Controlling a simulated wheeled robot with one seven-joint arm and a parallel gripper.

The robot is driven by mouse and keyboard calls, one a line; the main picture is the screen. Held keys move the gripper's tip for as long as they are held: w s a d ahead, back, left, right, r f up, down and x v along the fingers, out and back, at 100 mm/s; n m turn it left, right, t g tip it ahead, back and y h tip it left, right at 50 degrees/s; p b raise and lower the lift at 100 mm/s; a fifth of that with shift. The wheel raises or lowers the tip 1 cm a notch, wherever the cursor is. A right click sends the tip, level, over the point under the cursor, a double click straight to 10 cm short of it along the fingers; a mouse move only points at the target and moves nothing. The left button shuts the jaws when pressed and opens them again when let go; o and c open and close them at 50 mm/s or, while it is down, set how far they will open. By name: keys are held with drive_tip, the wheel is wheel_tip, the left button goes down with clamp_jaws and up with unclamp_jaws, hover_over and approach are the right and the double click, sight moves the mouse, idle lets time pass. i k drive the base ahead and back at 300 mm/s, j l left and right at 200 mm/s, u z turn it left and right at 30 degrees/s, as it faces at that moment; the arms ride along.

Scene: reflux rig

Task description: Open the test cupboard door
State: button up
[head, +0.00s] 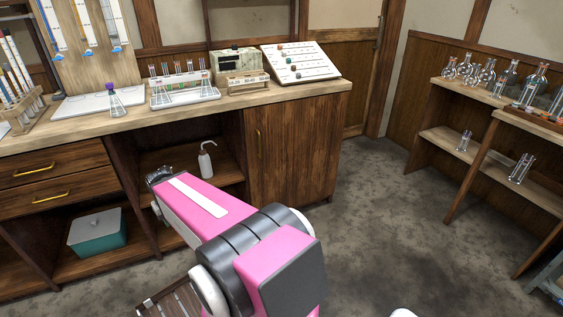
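The cupboard door (300,148) is a dark wood panel under the right end of the bench in the head view. It looks shut, flush with the bench front. My pink and grey arm crosses the lower middle of the view, in front of the open shelves and left of the door. No gripper fingers show, so I cannot see whether they are open or shut. Nothing of mine is seen touching the handle.
The bench top (140,118) carries racks, glassware and a sloped panel (300,62). Open shelves left of the door hold a wash bottle (206,163) and a teal box (97,234). A glassware shelf unit (490,168) stands at right. The floor (390,220) before the door is clear.

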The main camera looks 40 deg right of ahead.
sight(293, 147)
drive_tip(key=z, duration=1.7)
drive_tip(key=k+j, duration=0.1)
drive_tip(key=j, duration=0.2)
drive_tip(key=k+j, duration=0.15)
drive_tip(key=j, duration=0.15)
drive_tip(key=k+j+z, duration=0.1)
drive_tip(key=j, duration=0.15)
